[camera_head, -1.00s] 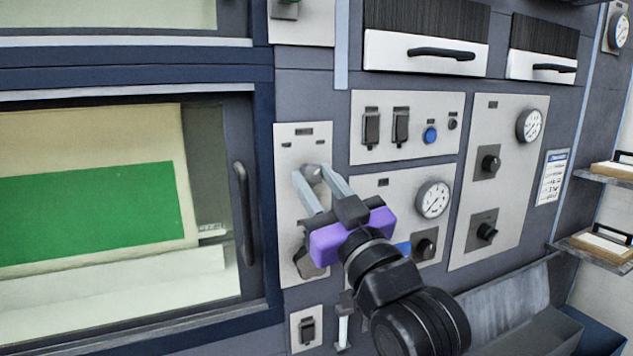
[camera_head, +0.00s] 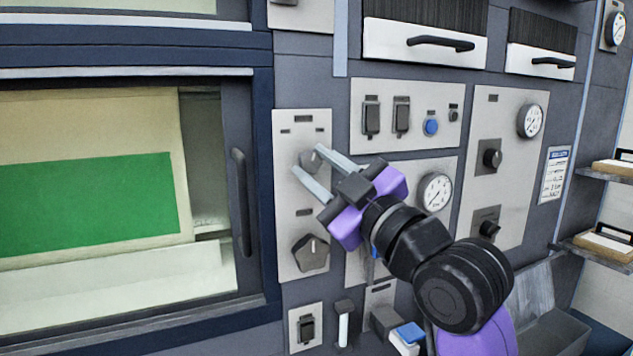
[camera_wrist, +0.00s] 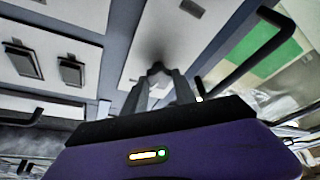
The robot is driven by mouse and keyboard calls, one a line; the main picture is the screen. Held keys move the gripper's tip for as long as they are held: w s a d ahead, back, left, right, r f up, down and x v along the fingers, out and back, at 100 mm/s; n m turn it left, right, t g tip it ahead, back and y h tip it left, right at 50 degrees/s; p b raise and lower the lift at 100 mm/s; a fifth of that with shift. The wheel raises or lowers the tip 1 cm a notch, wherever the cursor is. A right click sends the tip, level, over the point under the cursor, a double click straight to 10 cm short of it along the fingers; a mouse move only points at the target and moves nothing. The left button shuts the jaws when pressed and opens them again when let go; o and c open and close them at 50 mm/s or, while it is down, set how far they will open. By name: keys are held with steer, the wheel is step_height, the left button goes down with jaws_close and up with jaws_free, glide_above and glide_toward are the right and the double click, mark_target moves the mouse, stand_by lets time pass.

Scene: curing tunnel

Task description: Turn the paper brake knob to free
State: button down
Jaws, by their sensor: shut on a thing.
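A tall light panel (camera_head: 288,205) beside the oven window carries two knobs. The small grey upper knob (camera_head: 311,160) has the fingertips of my gripper (camera_head: 307,160) on either side of it, and the gripper is shut on it. In the wrist view, the dark knob (camera_wrist: 157,69) sits between the tips of my gripper (camera_wrist: 158,77). The larger dark lower knob (camera_head: 311,253) is clear of my gripper, with a pale pointer mark near its top. The small labels cannot be read, so I cannot tell which knob is named paper brake.
A door handle (camera_head: 242,203) stands left of the panel. To the right are a switch panel (camera_head: 385,145), a gauge (camera_head: 435,191) and a panel with two knobs (camera_head: 512,210). A small switch box (camera_head: 306,328) sits below.

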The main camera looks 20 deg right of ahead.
steer(key=n+g+y+b, duration=0.1)
steer(key=n, duration=0.3)
steer(key=n+g+b, duration=0.1)
steer(key=n+b, duration=0.1)
steer(key=n, duration=0.1)
steer(key=shift+d+n+g+y, duration=0.1)
steer(key=shift+n+g+y, duration=0.3)
steer(key=n+g, duration=0.1)
steer(key=n, duration=0.1)
steer(key=n+g, duration=0.1)
steer(key=n, duration=0.2)
steer(key=shift+r+b, duration=0.15)
steer(key=shift+b, duration=0.2)
steer(key=shift+n+h, duration=0.3)
steer(key=c, duration=1)
jaws_free()
steer(key=b+v, duration=0.1)
steer(key=v, duration=0.6)
steer(key=shift+s, duration=0.35)
